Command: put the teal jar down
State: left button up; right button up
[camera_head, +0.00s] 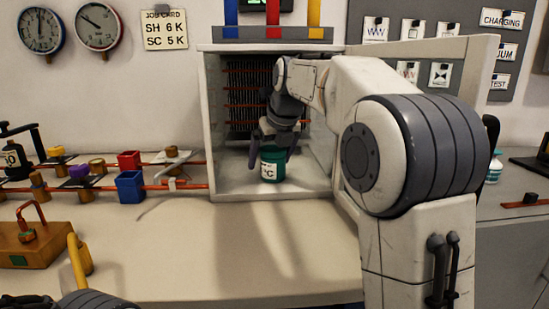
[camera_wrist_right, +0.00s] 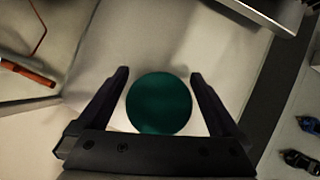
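The teal jar (camera_head: 272,165) stands upright on the floor of the open cabinet (camera_head: 208,130), with a pale label on its front. My right gripper (camera_head: 272,152) reaches into the cabinet from above, with one finger on each side of the jar. In the right wrist view the jar's round teal top (camera_wrist_right: 159,104) sits between the two dark fingers of the gripper (camera_wrist_right: 160,75). A narrow gap shows on both sides, so the fingers look open around the jar. My left gripper is not in view.
The cabinet's side walls and open door (camera_head: 470,65) stand close around my right arm. Left of it are a red block (camera_head: 129,160), a blue box (camera_head: 130,186) and copper pipes (camera_head: 190,187). The counter in front (camera_head: 220,250) is clear.

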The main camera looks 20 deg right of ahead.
jog(key=shift+r, duration=0.15)
jog(key=shift+p+v, duration=0.6)
jog(key=shift+v, duration=0.3)
jog(key=s, duration=1.1)
jog(key=shift+s+d+f, duration=0.25)
jog(key=shift+s+d, duration=0.05)
jog(key=shift+s, duration=0.05)
jog(key=shift+a+p, duration=0.1)
jog(key=shift+p, duration=0.25)
